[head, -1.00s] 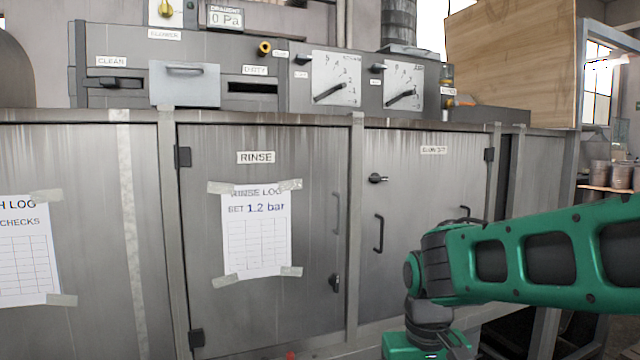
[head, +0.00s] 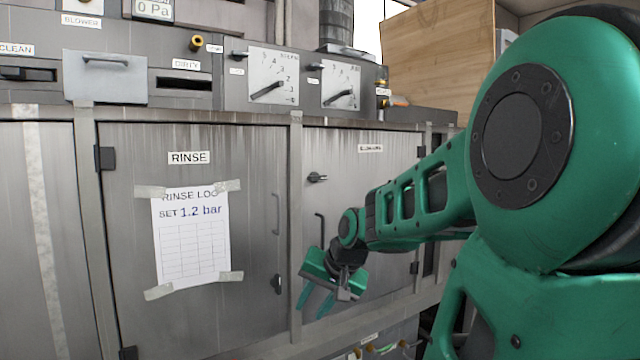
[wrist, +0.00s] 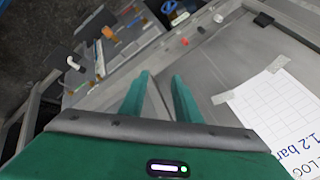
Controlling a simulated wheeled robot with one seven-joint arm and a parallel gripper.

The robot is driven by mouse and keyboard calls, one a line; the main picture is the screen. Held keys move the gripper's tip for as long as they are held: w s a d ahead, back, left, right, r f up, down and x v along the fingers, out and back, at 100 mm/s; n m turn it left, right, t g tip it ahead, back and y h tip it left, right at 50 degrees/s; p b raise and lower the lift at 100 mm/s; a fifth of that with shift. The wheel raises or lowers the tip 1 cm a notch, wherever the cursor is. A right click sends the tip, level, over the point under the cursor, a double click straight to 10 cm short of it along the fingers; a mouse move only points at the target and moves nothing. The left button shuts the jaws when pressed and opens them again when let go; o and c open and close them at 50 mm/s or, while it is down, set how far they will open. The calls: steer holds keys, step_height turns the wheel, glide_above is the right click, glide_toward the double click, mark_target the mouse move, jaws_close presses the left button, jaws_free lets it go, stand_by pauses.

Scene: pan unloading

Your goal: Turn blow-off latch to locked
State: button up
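The blow-off door (head: 345,225) is the right cabinet door in the head view and appears closed; its label (head: 370,148) is small and blurred. A dark latch handle (head: 317,177) sits at its upper left, lying roughly sideways. I cannot read whether that is locked. My gripper (head: 313,303) hangs below the latch, in front of the lower part of the door, pointing down and apart from the latch. Its two green fingers show in the wrist view (wrist: 161,76) with an empty gap between them. The latch cannot be made out in the wrist view.
The rinse door (head: 245,250) with a taped log sheet (head: 190,238) and its own latch (head: 277,284) is to the left. A dark vertical handle (head: 320,232) is on the blow-off door.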

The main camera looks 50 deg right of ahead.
steer(key=w+d+r+m+t+h, duration=0.1)
steer(key=w+d+r+m+t, duration=0.25)
steer(key=w+d+r, duration=0.4)
steer(key=m+t+h, duration=0.2)
steer(key=m+t, duration=0.4)
steer(key=t, duration=0.1)
glide_toward(319, 178)
steer(key=x, duration=0.8)
steer(key=shift+w+d+f, duration=0.1)
steer(key=shift+f, duration=0.05)
steer(key=shift+c, duration=0.6)
